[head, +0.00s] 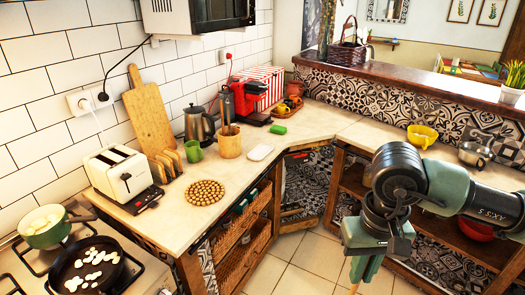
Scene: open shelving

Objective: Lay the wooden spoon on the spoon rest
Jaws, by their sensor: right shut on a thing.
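My right gripper (366,270) hangs low at the right, in front of the counter, over the tiled floor. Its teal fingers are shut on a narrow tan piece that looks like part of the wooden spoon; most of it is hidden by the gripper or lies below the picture. A small white dish, which looks like the spoon rest (259,152), lies flat and empty on the counter near its inner edge. The gripper is well apart from it, to the right and lower. My left gripper is not in view.
A round beaded trivet (205,193) and toaster (119,171) are further left. The counter corner right of the dish is clear.

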